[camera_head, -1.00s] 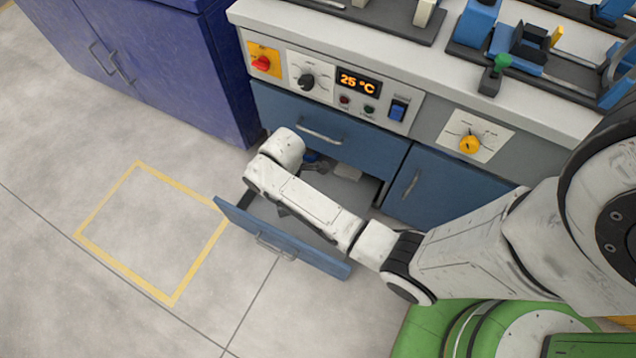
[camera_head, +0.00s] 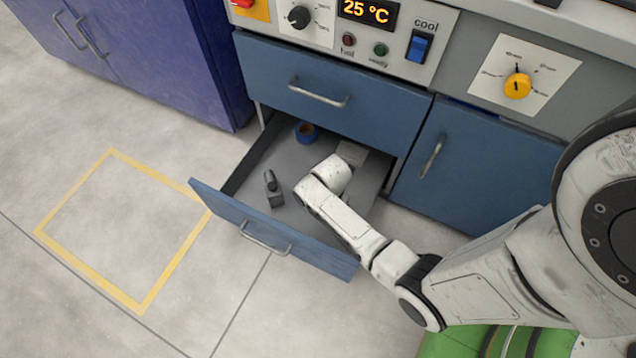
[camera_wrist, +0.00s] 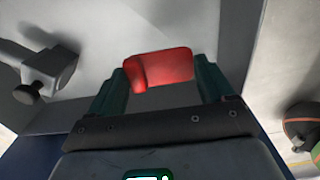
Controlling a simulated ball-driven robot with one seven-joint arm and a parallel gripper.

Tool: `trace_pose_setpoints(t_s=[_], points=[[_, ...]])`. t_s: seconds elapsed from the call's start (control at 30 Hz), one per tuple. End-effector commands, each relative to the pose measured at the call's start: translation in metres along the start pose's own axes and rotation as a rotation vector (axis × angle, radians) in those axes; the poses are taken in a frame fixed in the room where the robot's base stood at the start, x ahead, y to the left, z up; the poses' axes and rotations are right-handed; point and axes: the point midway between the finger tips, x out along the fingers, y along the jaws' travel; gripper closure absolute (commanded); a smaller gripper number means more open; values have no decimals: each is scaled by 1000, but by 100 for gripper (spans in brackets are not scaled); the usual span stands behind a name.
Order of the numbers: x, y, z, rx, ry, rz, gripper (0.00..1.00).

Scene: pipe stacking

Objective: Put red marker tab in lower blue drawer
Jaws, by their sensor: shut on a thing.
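The lower blue drawer (camera_head: 232,222) is pulled open below the shut upper blue drawer. In the wrist view, the red marker tab (camera_wrist: 165,68) is between the two dark green fingers of my gripper (camera_wrist: 160,75), which is shut on it. The grey drawer floor (camera_wrist: 130,28) shows beyond the tab; I cannot tell the height of the tab above it. In the head view, my arm reaches over the right part of the open drawer. My gripper and the tab are hidden there behind my arm.
In the drawer are a dark grey clamp-like part (camera_head: 273,188), a blue roll (camera_head: 306,132) and a pale flat block (camera_head: 352,152). The upper drawer front (camera_head: 330,90) is above the drawer's back. A blue cupboard door (camera_head: 470,160) stands right. Open floor lies left.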

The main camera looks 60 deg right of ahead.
Motion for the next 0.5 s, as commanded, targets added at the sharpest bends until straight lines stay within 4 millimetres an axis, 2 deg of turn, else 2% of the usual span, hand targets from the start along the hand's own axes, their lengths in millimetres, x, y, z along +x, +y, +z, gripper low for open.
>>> trace_pose_setpoints(t_s=[0.23,0.33,0.5], points=[[48,-1,0,-8,0,-1,47],[59,-1,1,-7,0,-1,47],[67,0,0,-7,-1,0,47]])
